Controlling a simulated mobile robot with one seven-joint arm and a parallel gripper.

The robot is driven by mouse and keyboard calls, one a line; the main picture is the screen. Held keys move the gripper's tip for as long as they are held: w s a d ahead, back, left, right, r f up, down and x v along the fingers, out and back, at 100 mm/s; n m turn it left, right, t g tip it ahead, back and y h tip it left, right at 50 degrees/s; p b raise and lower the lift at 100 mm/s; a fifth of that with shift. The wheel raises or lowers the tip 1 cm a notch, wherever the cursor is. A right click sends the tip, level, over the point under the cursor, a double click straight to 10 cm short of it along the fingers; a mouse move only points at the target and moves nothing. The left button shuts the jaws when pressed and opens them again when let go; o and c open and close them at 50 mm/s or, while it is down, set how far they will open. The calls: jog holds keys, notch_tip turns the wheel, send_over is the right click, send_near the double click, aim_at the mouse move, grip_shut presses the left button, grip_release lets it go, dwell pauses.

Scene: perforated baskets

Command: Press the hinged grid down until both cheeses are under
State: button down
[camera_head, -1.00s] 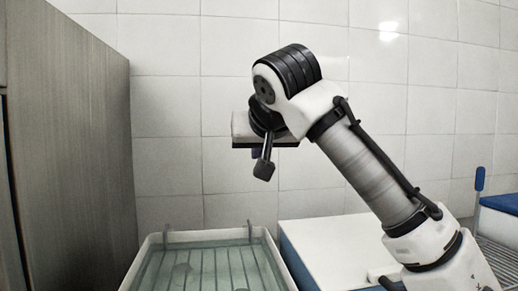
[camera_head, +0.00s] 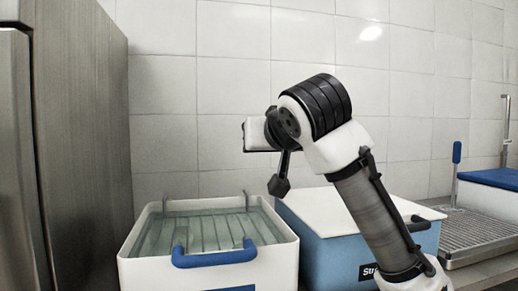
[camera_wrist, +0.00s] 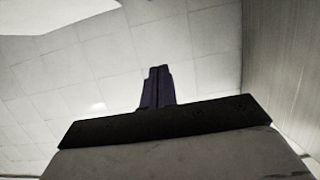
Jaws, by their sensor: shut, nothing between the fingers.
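The grid (camera_head: 222,230) is a set of thin parallel bars in the pale green liquid of a white tub (camera_head: 275,262), at the lower left of the head view. Thin metal uprights stand at the tub's back corners. I cannot make out either cheese clearly in this view. My gripper (camera_wrist: 157,88) shows in the wrist view as dark fingers pressed together, with nothing between them. In the head view my arm's end is raised above and behind the tub, apart from the grid.
The tub has a blue front handle (camera_head: 213,257). A blue box with a white lid (camera_head: 335,212) stands close on its right. A metal cabinet (camera_head: 85,130) bounds the left. A ribbed metal drainer (camera_head: 475,232) lies far right. A tiled wall (camera_head: 165,90) closes the back.

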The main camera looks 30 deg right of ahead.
jog(key=s+a+f+t+h+b, duration=0.1)
jog(key=s+f+t+b, duration=0.3)
jog(key=f+b, duration=0.9)
jog(key=shift+f+b, duration=0.3)
